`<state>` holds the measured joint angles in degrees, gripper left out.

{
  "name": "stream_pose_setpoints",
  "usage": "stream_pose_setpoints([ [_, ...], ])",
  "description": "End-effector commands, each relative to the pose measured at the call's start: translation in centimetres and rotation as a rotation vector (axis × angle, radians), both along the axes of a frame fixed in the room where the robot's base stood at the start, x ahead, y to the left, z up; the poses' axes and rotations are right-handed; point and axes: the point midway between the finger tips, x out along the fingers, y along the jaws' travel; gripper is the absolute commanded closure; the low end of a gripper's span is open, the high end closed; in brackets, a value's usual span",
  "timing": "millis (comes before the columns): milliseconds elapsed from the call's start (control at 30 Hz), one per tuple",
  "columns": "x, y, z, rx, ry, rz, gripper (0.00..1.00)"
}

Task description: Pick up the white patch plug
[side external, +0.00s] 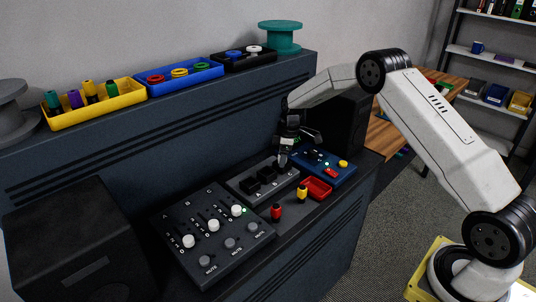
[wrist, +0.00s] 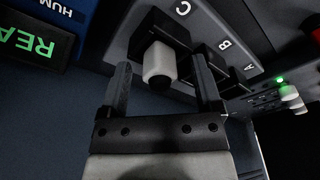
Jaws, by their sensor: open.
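The white patch plug (wrist: 158,64) sits in the black socket marked C on the grey patch box (wrist: 222,27). Its light end faces the wrist camera. My gripper (wrist: 161,64) is open, with one finger on each side of the plug. I cannot tell whether either finger touches it. In the side view my gripper (side external: 284,156) is low over the far right end of the patch box (side external: 245,186), where the fingers and plug are too small to tell apart. Sockets A and B show no white plug.
A blue box (side external: 341,173) with a green light stands right of the patch box. A red tray (side external: 316,188), a yellow-topped piece (side external: 302,192) and a red piece (side external: 276,211) stand in front. A mixer (side external: 188,217) is at left, and a black speaker (side external: 352,126) stands behind.

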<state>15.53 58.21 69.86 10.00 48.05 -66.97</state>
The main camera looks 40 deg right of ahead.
Motion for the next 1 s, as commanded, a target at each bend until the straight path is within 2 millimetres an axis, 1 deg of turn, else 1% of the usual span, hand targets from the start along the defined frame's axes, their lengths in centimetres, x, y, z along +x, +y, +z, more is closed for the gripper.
stream_pose_setpoints([
  [133, 0.0, 0.0, 0.0, 0.000, 0.000, 0.000, 0.18],
  [167, 0.0, 0.0, 0.0, 0.000, 0.000, 0.000, 0.27],
  [200, 0.0, 0.0, 0.0, 0.000, 0.000, 0.000, 0.40],
  [267, 0.0, 0.0, 0.0, 0.000, 0.000, 0.000, 0.59],
  [300, 0.0, 0.0, 0.0, 0.000, 0.000, 0.000, 0.72],
  [400, 0.0, 0.0, 0.0, 0.000, 0.000, 0.000, 1.00],
  [767, 0.0, 0.0, 0.2, -0.001, -0.001, 0.000, 1.00],
  [867, 0.0, 0.0, 0.5, 0.000, -0.001, 0.000, 1.00],
  [1000, 0.0, 0.0, 1.5, 0.000, -0.001, 0.000, 1.00],
])
